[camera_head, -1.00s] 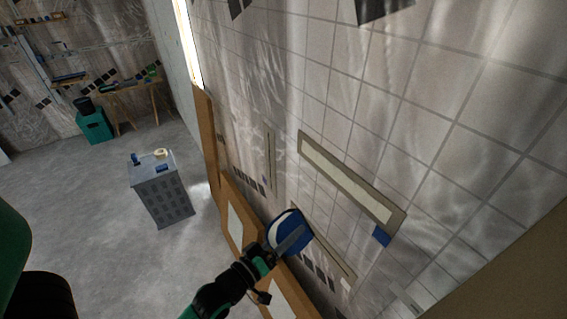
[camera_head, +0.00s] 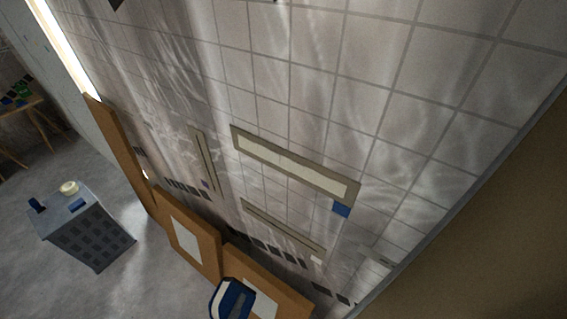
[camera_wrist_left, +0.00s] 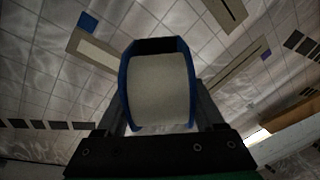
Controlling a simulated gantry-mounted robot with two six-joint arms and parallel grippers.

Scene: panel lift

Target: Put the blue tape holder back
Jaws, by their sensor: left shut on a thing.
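The blue tape holder (camera_head: 226,292) is at the bottom edge of the head view, in front of the leaning brown panels. It has a blue rim and a pale inside. My left gripper (camera_head: 240,306) is shut on it; only a grey finger shows there, and the arm is out of frame. In the left wrist view the holder (camera_wrist_left: 158,46) stands between the two fingers of my left gripper (camera_wrist_left: 160,112), with a wide pale roll face inside its blue frame. My right gripper is in neither view.
A grey cabinet (camera_head: 92,240) stands on the floor at left, with a cream tape roll (camera_head: 69,187) and small blue items (camera_head: 78,205) on top. Brown panels (camera_head: 188,236) lean against the tiled wall (camera_head: 300,90). A pale framed strip (camera_head: 295,166) is on the wall. Floor between cabinet and panels is clear.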

